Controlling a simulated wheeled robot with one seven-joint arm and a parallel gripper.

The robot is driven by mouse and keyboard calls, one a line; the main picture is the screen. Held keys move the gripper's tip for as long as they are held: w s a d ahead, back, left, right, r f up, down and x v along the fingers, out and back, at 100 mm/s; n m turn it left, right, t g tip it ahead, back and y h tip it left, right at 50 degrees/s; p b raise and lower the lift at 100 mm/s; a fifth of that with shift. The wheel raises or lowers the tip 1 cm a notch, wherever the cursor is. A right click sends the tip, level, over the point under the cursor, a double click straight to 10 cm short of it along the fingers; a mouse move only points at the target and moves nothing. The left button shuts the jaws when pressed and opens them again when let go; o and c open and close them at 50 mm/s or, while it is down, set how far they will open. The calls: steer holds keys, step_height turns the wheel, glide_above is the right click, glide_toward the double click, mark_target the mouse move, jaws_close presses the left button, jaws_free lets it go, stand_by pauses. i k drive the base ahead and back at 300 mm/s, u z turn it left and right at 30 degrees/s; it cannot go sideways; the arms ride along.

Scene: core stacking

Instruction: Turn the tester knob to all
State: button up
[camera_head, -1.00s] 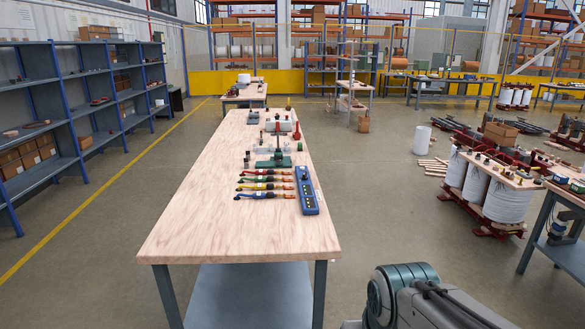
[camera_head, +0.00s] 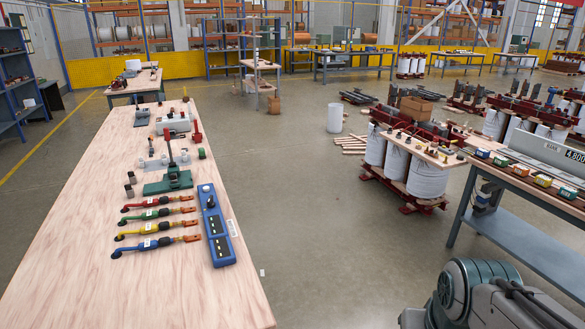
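A long blue tester (camera_head: 215,226) lies on the near wooden table (camera_head: 75,262), along its right edge. It has a pale round part at its far end, a dark knob-like part below that, and rows of small marks on its face. The knob's setting is too small to read. Several clamp leads with red, green, yellow and blue grips lie side by side just left of the tester; the blue lead (camera_head: 154,244) is nearest. My gripper is not in view; only a grey-green part of my arm shows at the bottom right, well apart from the tester.
A green base with a red-handled lever (camera_head: 168,180) stands behind the leads. The floor (camera_head: 335,245) right of the table is clear. Farther right are white coils on red frames (camera_head: 426,178) and a second workbench (camera_head: 520,241) with coloured boxes. A white cylinder (camera_head: 335,118) stands on the floor.

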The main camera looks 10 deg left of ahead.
mark_target(210, 204)
steer(key=z, duration=0.15)
steer(key=i, duration=1.75)
steer(key=u, duration=1.15)
steer(key=i, duration=1)
steer(key=u, duration=0.8)
